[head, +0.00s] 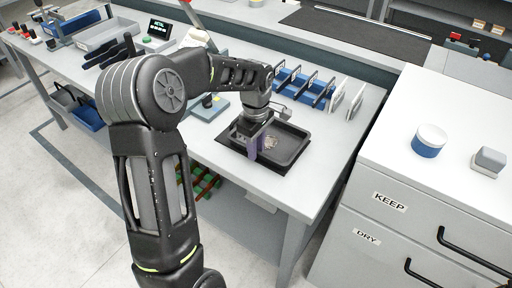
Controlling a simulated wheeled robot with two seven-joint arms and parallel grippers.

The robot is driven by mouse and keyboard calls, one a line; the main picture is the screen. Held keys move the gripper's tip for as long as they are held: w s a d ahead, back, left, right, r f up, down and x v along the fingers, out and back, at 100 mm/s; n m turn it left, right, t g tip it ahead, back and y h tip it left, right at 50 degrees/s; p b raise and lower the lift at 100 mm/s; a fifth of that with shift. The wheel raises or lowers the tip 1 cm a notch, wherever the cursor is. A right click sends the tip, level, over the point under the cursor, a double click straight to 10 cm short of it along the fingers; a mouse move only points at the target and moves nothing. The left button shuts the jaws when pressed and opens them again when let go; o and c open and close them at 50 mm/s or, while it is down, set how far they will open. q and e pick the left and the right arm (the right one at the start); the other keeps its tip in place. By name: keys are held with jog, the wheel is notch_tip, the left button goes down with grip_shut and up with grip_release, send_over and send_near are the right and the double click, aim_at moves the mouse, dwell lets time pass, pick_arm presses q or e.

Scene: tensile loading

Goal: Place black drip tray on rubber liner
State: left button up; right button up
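The black drip tray (292,150) is a shallow rectangular tray near the front edge of the grey workbench, right of centre. A small pale item (271,142) shows inside it. A flat black sheet, apparently the rubber liner (279,173), shows along the tray's front edge; the tray appears to lie over it, but I cannot tell whether it rests fully on it. My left gripper (257,152) is at the tray's left side, with a purple finger part showing at the wall. Whether its fingers are closed on the wall is hidden. My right gripper is out of view.
Blue racks with upright plates (303,85) stand behind the tray. White upright plates (356,101) are right of them. A white cabinet (440,110) at right bears a blue-and-white jar (429,141) and a grey block (488,162). The bench right of the tray is clear.

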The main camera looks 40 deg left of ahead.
pick_arm(q)
jog(key=shift+r, duration=0.1)
notch_tip(320, 180, up, 12)
dwell(0.6)
